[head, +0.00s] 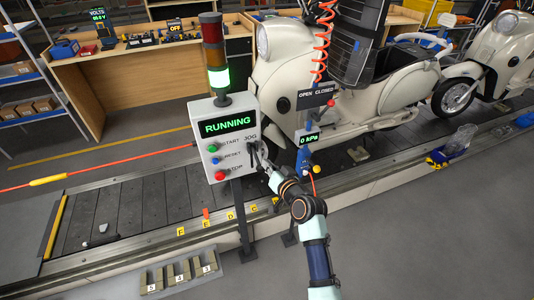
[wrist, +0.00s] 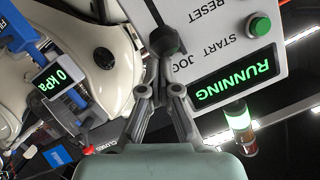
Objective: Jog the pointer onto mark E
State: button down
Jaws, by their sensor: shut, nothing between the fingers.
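The control box (head: 228,140) shows RUNNING on its green display. Its JOG lever (wrist: 165,42) has a dark rounded knob and sits beside the JOG label. My gripper (head: 262,160) is at the right side of the box, by the lever. In the wrist view my gripper (wrist: 160,90) is shut and empty, its fingertips close to the lever; I cannot tell whether they touch it. A small red pointer (head: 205,212) is at the conveyor's near edge, about in line with the yellow mark E (head: 206,223). Exact alignment is too small to judge.
Other yellow marks, F (head: 180,231) and D (head: 230,215), line the near rail. START (head: 213,147), RESET (head: 215,160) and STOP (head: 220,175) buttons are on the box. The signal tower (head: 215,55) is lit green. Cream scooters (head: 390,90) stand on the conveyor.

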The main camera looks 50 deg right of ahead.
jog(key=shift+a+f, duration=0.2)
jog(key=shift+f, duration=0.25)
jog(key=s+a+r+p, duration=0.2)
jog(key=s+r, duration=0.4)
jog(key=s, duration=0.4)
jog(key=shift+a+p, duration=0.3)
jog(key=shift+p, duration=0.2)
dwell(0.9)
jog(key=w+a+r+n+y, duration=0.1)
jog(key=w+a+n+y, duration=0.15)
jog(key=a, duration=0.45)
jog(key=w+a+r+n+y, duration=0.1)
jog(key=w+a+n, duration=0.15)
jog(key=a, duration=0.35)
jog(key=s+a+r+n+y, duration=0.1)
jog(key=a+n, duration=0.1)
jog(key=a, duration=0.7)
jog(key=s+a+r+n+g+y, duration=0.1)
jog(key=a+r+n, duration=0.1)
jog(key=a, duration=0.8)
jog(key=s+a+r+n+y, duration=0.1)
jog(key=s+a+n, duration=0.1)
jog(key=a, duration=0.7)
notch_tip(320, 180, up, 21)
jog(key=p, duration=2.1)
jog(key=shift+s+a, duration=0.15)
jog(key=shift+a, duration=0.25)
